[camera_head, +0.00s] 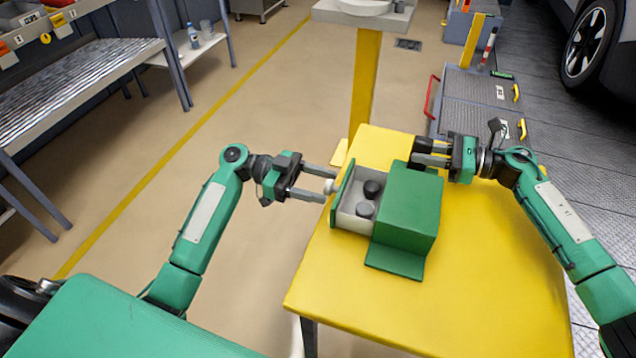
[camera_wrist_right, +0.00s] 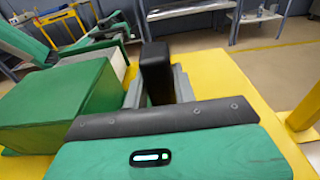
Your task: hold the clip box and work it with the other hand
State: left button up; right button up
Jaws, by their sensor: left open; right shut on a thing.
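The clip box (camera_head: 411,208) is a green housing on the yellow table, with a flat green flange at its near side. Its pale drawer (camera_head: 352,208) sticks out to the left and holds two dark round pieces (camera_head: 367,199). My left gripper (camera_head: 331,185) is open, its fingertips on either side of the pale knob (camera_head: 330,187) on the drawer's green front; contact is not clear.
The yellow table (camera_head: 480,280) is bare in front and to the right of the box. A yellow post (camera_head: 366,85) stands behind it. A grey cart (camera_head: 480,100) with a red handle is at the back right, and a workbench (camera_head: 75,95) at the left.

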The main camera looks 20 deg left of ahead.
pick_arm(q)
jog(key=a, duration=1.2)
pick_arm(e)
jog(key=o, duration=1)
jog(key=shift+c, duration=0.2)
